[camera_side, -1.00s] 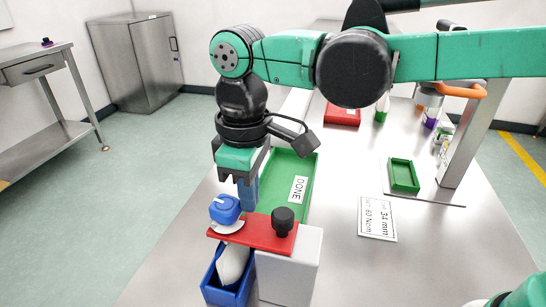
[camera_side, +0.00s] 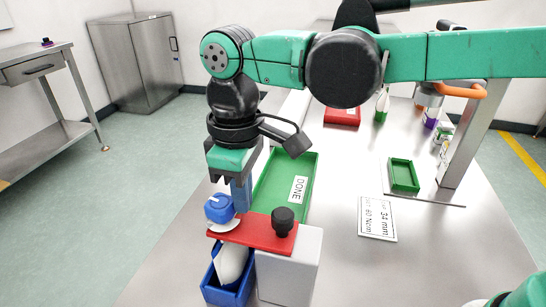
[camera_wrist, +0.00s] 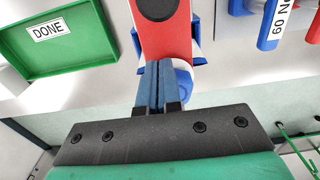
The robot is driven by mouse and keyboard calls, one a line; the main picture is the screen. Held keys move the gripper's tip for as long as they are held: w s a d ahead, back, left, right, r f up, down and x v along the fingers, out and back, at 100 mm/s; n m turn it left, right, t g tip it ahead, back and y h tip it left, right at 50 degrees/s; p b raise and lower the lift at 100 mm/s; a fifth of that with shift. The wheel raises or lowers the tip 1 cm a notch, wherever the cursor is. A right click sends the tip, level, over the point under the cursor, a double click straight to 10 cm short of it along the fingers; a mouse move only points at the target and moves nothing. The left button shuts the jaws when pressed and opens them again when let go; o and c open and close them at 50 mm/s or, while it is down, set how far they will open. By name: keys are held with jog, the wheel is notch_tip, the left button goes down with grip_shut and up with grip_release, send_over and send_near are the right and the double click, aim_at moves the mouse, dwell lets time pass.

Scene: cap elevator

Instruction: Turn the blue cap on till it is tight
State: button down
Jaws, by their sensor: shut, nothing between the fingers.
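The blue cap (camera_side: 219,208) sits above a white disc-like collar (camera_side: 224,226) at the left end of the red plate. The white bottle (camera_side: 231,264) shows below the plate, inside a blue holder (camera_side: 223,289). My gripper (camera_side: 241,205) points down with its blue fingers shut and empty. The fingers are right beside the cap, on its right side in the side view; whether they touch it I cannot tell. In the wrist view the shut fingers (camera_wrist: 158,68) cover much of the cap, and blue parts (camera_wrist: 190,51) show around them.
The red plate (camera_side: 258,233) with a black knob (camera_side: 283,220) is on a grey block (camera_side: 294,270). A green tray (camera_side: 301,163) marked DONE lies behind it. A label card (camera_side: 377,218) and small green tray (camera_side: 404,174) lie right. Bare table lies between.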

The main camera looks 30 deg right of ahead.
jog(key=shift+s+a, duration=0.15)
jog(key=shift+s, duration=0.1)
jog(key=shift+s+a, duration=0.15)
jog(key=shift+s, duration=0.05)
jog(key=shift+s+a, duration=0.2)
jog(key=shift+a, duration=0.15)
jog(key=shift+s, duration=0.1)
dwell(0.5)
jog(key=shift+s+d, duration=0.1)
jog(key=shift+s, duration=0.15)
notch_tip(320, 180, up, 6)
dwell(0.5)
